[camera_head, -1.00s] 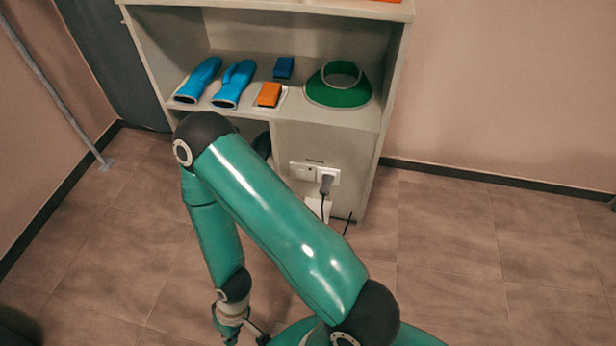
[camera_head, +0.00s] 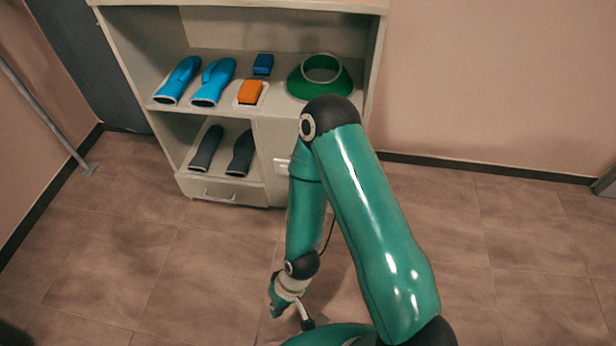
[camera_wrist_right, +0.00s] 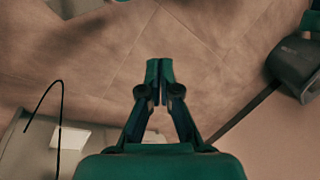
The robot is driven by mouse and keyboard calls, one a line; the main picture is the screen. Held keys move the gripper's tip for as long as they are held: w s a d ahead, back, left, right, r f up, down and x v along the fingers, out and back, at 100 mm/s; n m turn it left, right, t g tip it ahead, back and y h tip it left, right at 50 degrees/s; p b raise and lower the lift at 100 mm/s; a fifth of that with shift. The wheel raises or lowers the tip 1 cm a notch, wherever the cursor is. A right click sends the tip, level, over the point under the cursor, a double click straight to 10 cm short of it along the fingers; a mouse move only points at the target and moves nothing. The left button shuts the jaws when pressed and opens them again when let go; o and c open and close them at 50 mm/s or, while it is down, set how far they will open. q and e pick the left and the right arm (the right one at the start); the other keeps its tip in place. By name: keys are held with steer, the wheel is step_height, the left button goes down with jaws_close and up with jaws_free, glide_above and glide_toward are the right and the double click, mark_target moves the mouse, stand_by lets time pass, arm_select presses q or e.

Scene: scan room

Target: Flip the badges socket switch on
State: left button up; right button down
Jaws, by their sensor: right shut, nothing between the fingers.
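In the head view, the white socket plate (camera_head: 282,164) is on the front panel of the cabinet. Only its left edge shows; my right arm hides the rest, with the plug and any switch. My right gripper (camera_wrist_right: 160,74) shows in the right wrist view with its fingers together and empty, over the brown floor. In that view a pale plate or box (camera_wrist_right: 70,138) and a black cable (camera_wrist_right: 58,115) lie to the lower left, apart from the fingers. I cannot tell a switch there. My left gripper is not in view.
The cabinet (camera_head: 262,206) holds blue gloves (camera_head: 212,82), an orange block (camera_head: 250,92), a blue block (camera_head: 263,64), a green ring-shaped item (camera_head: 309,88) and dark gloves (camera_head: 205,150). A dark box-like thing (camera_wrist_right: 292,68) is at the right in the wrist view. Floor on both sides is clear.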

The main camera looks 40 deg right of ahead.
steer(key=shift+s+d, duration=0.15)
steer(key=shift+d, duration=0.05)
stand_by(0.3)
